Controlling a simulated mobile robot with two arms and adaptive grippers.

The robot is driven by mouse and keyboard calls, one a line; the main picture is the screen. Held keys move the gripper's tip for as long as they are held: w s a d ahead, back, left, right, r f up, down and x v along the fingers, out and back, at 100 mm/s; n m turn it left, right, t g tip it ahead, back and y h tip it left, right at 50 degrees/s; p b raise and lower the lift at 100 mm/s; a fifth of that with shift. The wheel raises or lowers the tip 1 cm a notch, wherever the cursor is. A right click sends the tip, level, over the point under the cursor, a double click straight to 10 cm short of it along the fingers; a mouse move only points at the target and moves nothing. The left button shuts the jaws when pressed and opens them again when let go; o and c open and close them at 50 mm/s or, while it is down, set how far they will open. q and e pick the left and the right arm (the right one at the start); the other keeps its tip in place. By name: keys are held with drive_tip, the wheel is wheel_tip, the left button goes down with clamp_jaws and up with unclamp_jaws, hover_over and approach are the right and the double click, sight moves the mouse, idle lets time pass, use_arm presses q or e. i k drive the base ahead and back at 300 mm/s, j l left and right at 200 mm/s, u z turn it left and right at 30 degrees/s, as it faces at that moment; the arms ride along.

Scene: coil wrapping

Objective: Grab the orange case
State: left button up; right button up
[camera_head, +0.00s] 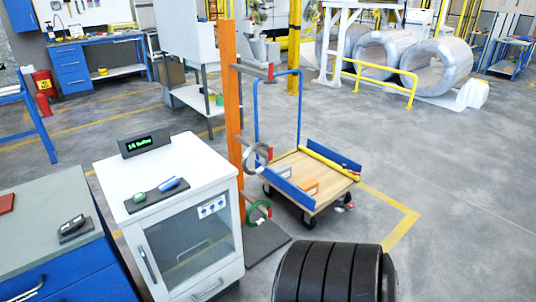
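A small orange item (311,188) lies on the wooden deck of the blue-handled cart (322,172), near the cart's front blue side board. It is the only loose orange thing I make out; it is too small to tell for sure that it is a case. The front board partly hides it. Neither of my grippers is in view.
A white cabinet (190,180) stands left of the cart, with an orange post (231,100) between them. A black ribbed roll (330,272) is at the bottom front. A blue workbench (50,225) is at left. Wrapped coils (437,66) stand behind. Floor at right (460,190) is clear.

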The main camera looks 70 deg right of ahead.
sight(310, 186)
drive_tip(key=z, duration=2.55)
drive_tip(key=i+l+u, duration=0.1)
drive_tip(key=i+l, duration=0.15)
drive_tip(key=i, duration=0.15)
drive_tip(key=i+l+u, duration=0.1)
drive_tip(key=i+l, duration=0.2)
drive_tip(key=i+j, duration=0.05)
